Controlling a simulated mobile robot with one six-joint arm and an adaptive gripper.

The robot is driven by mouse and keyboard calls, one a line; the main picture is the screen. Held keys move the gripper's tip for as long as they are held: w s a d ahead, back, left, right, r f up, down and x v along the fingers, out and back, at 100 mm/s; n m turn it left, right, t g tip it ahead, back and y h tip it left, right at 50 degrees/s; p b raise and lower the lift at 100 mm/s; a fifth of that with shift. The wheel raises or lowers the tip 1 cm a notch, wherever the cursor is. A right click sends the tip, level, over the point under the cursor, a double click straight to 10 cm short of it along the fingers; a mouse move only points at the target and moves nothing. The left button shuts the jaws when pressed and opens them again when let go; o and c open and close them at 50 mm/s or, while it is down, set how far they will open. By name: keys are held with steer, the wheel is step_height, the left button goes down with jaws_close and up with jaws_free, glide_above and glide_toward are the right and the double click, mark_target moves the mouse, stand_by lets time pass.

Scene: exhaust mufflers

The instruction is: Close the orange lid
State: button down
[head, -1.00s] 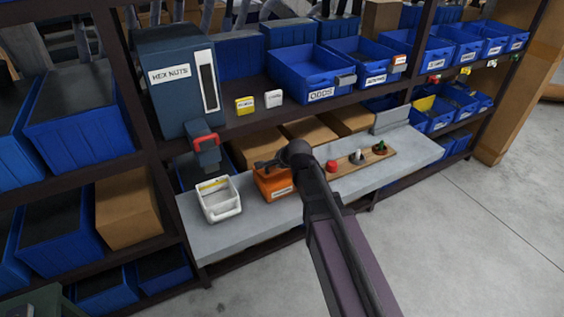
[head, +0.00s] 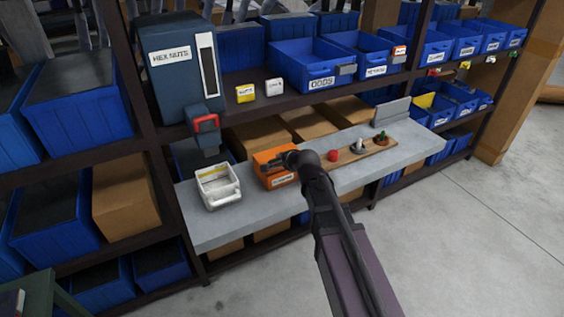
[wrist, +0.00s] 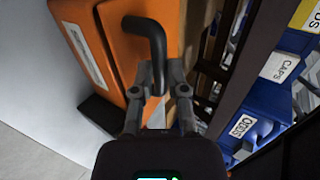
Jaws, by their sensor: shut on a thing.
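The orange box (head: 262,172) stands on the grey bench, with a white label on its front. In the wrist view its orange lid (wrist: 165,20) shows beside the labelled side (wrist: 83,50), with only a thin dark seam between them. A dark bent handle (wrist: 157,45) sticks out from the lid. My gripper (wrist: 158,85) is shut on the handle's end, one finger on each side. In the head view my gripper (head: 276,161) is at the top of the box and hides part of the lid.
A white open bin (head: 216,187) stands left of the box. To the right a wooden board (head: 352,155) carries a red knob (head: 333,155) and other small fittings. Behind hangs the hex nuts dispenser (head: 170,95) with a red handle. Shelves with blue bins rise behind the bench.

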steer(key=shift+s+f+b, duration=0.25)
steer(key=shift+f+b, duration=0.2)
steer(key=shift+f, duration=0.15)
steer(key=shift+s+d+f, duration=0.2)
steer(key=shift+d, duration=0.05)
steer(key=c, duration=0.9)
jaws_free()
steer(key=shift+w, duration=0.1)
steer(key=shift+d, duration=0.1)
